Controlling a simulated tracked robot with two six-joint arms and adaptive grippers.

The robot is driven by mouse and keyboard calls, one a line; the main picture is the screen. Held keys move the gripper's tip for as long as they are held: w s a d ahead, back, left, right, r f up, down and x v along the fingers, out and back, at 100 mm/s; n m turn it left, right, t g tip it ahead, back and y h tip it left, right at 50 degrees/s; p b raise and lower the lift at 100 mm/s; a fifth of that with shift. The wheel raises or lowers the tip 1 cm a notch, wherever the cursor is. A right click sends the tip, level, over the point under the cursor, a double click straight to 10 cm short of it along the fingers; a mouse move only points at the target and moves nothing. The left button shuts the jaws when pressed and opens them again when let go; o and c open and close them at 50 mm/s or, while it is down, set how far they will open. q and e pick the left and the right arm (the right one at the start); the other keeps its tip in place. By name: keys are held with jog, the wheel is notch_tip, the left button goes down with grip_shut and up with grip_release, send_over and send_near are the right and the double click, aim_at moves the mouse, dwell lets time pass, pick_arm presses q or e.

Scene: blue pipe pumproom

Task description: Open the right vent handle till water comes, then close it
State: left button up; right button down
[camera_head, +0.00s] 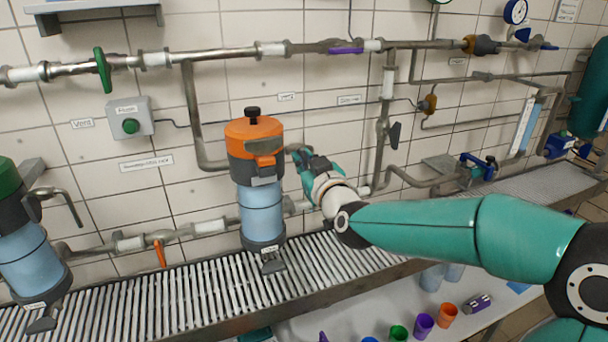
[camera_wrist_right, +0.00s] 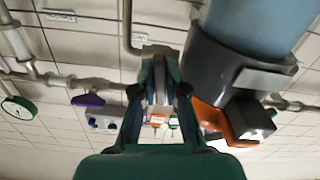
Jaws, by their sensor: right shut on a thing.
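A filter vessel with an orange top (camera_head: 253,135), dark grey collar and blue clear bowl (camera_head: 262,212) stands upright at the middle of the head view. In the wrist view its blue bowl (camera_wrist_right: 262,25) and orange part (camera_wrist_right: 212,120) show upside down at the right. My right gripper (camera_head: 306,160) is beside its right side, shut on a grey handle (camera_head: 294,148) at the collar. In the wrist view the teal fingers (camera_wrist_right: 157,95) close around a narrow grey piece; they hide most of it. No water stream shows. My left gripper is out of view.
A second vessel with a green top (camera_head: 8,178) and a grey lever (camera_head: 68,205) stands at the left. Pipes (camera_head: 215,52) run along the tiled wall above. A slatted drain grate (camera_head: 190,292) lies below. Coloured cups (camera_head: 423,325) stand under my right arm.

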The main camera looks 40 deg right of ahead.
jog(key=shift+a+f+m+b, duration=0.1)
jog(key=shift+f+m+b, duration=0.1)
jog(key=shift+m+b, duration=0.85)
jog(key=shift+m, duration=0.25)
jog(key=c, duration=1.2)
grip_release()
jog(key=shift+r, duration=0.1)
jog(key=shift+s, duration=0.1)
jog(key=v, duration=1.1)
jog(key=shift+s, duration=0.35)
